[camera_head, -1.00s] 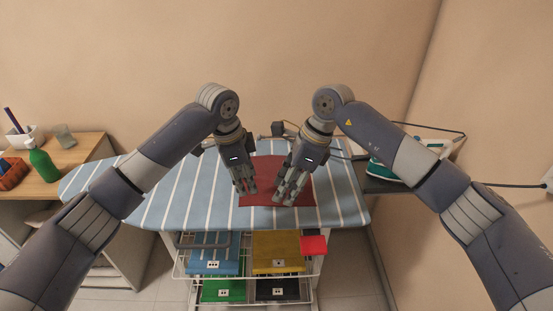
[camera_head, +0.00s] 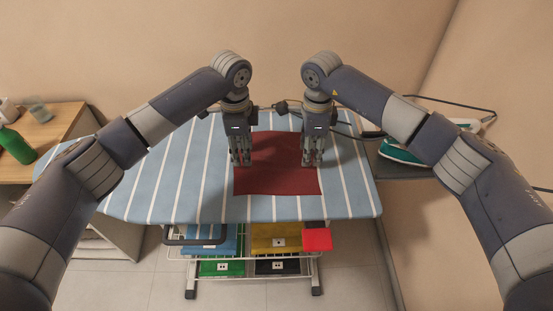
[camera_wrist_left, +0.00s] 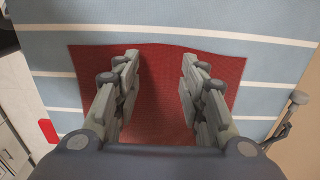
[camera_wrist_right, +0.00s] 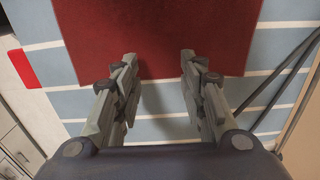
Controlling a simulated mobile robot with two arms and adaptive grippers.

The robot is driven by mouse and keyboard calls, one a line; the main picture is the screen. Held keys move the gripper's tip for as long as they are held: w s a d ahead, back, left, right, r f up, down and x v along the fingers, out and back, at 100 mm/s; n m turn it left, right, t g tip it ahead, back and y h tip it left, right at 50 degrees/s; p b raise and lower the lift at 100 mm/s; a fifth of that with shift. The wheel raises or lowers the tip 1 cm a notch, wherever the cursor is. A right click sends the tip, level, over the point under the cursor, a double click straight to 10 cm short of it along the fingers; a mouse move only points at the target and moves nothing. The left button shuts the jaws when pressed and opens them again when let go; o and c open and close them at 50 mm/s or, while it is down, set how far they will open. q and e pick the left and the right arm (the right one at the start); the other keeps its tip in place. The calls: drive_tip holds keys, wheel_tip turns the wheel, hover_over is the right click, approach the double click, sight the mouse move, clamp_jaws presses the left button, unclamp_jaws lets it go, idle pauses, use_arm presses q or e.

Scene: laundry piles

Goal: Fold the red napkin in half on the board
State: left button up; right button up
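The red napkin (camera_head: 277,175) lies spread out on the blue-and-white striped board (camera_head: 180,185), close to its front edge. My left gripper (camera_head: 241,162) points down over the napkin's left side. In the left wrist view its two fingers (camera_wrist_left: 160,58) are apart, with only red cloth (camera_wrist_left: 158,95) between them. My right gripper (camera_head: 312,162) points down at the napkin's right edge. In the right wrist view its fingers (camera_wrist_right: 160,62) are apart and empty, with their tips at the edge of the cloth (camera_wrist_right: 165,30). The grippers hide parts of both side edges.
A teal iron (camera_head: 403,153) rests on a stand at the board's right end. A rack below holds folded cloths, including blue, yellow and green (camera_head: 222,267) ones, and a small red piece (camera_head: 317,239). A green bottle (camera_head: 15,146) stands on the wooden side table (camera_head: 62,128).

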use_arm(q)
drive_tip(key=shift+f, duration=0.45)
use_arm(e)
drive_tip(key=shift+f, duration=0.45)
use_arm(q)
drive_tip(key=shift+s+f, duration=0.1)
drive_tip(key=shift+f, duration=0.1)
use_arm(e)
drive_tip(key=shift+s+f, duration=0.1)
drive_tip(key=shift+f, duration=0.05)
use_arm(q)
drive_tip(key=shift+f, duration=0.2)
use_arm(e)
drive_tip(key=shift+f, duration=0.2)
use_arm(q)
drive_tip(key=shift+c, duration=0.4)
use_arm(e)
drive_tip(key=shift+c, duration=0.4)
use_arm(q)
drive_tip(key=shift+f, duration=0.1)
drive_tip(key=c, duration=0.7)
use_arm(e)
drive_tip(key=c, duration=0.7)
use_arm(q)
clamp_jaws()
use_arm(e)
drive_tip(key=shift+f, duration=0.15)
clamp_jaws()
use_arm(q)
drive_tip(key=shift+f, duration=0.1)
